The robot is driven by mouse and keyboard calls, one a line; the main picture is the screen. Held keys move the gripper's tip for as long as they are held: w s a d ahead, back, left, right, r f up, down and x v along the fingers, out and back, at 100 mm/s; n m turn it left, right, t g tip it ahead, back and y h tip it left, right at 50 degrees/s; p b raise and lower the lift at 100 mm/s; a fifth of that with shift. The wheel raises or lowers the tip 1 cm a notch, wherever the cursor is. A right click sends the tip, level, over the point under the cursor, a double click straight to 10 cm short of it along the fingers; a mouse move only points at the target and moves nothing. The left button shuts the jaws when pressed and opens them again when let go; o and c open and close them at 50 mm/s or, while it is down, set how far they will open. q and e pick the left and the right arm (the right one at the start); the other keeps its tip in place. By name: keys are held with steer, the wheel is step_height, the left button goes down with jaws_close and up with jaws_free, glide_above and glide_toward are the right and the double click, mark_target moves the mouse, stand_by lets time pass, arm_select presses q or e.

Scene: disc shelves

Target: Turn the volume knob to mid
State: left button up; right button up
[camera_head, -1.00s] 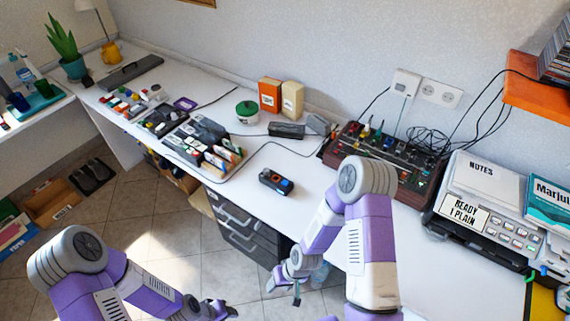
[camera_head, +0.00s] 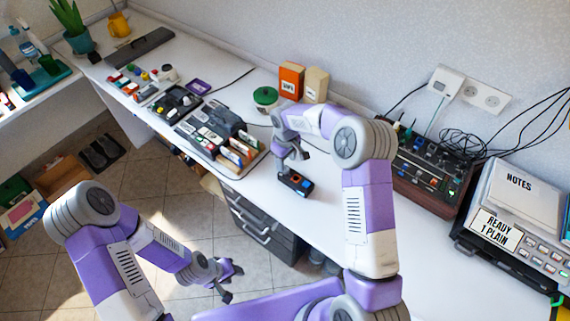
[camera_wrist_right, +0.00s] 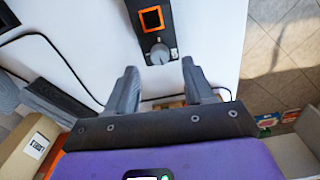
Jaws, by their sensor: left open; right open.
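A small dark device (camera_head: 295,184) with a blue and orange part lies on the white desk. In the right wrist view the device (camera_wrist_right: 152,18) shows an orange-framed square and a round grey knob (camera_wrist_right: 160,54) with a pointer. My right gripper (camera_head: 294,160) is just above the device. My left gripper (camera_head: 229,280) is open and empty, low over the floor in front of the desk.
A mixer box (camera_head: 418,168) with several knobs and cables stands right of my right arm. Farther right is a grey machine (camera_head: 540,258) with labels. Left are cassette-like items (camera_head: 236,158), a green-lidded pot (camera_head: 265,97) and an orange box (camera_head: 291,82).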

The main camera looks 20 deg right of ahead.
mark_target(286, 168)
steer(key=shift+f, duration=2.1)
jaws_close()
